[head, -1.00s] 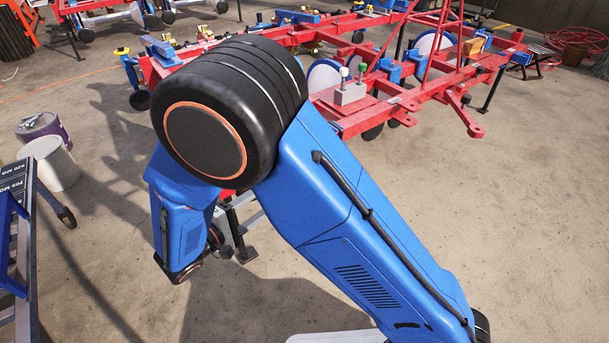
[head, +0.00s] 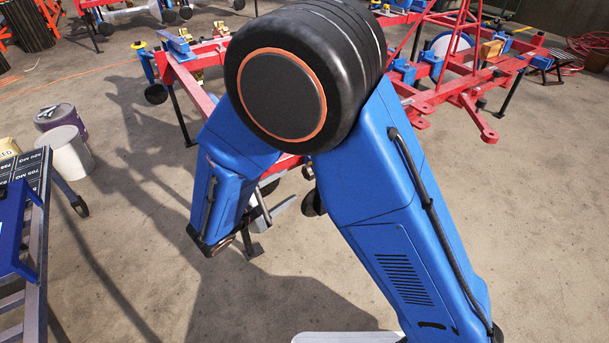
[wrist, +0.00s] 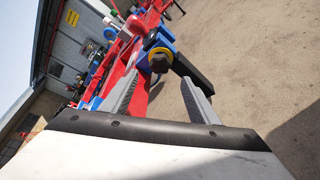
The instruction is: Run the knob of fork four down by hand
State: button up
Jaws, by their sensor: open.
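The red planter frame (head: 187,92) stands across the back in the head view, partly hidden behind my blue arm. In the wrist view, its red bar (wrist: 140,97) runs up between my fingers. A yellow ring-shaped knob (wrist: 160,54) with a dark centre sits at a blue block (wrist: 155,37) on the bar, with a black arm reaching right. My gripper (wrist: 157,85) is open, with a grey finger either side of the bar and the knob just beyond the tips. Nothing is held. I see no number that marks this as fork four.
A white bucket (head: 69,153) and a purple can (head: 58,117) stand at left. A metal stand with dark boxes (head: 24,172) is at the left edge. The right floor is clear.

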aim_at(305, 174)
jog(key=x, duration=1)
jog(key=c, duration=1)
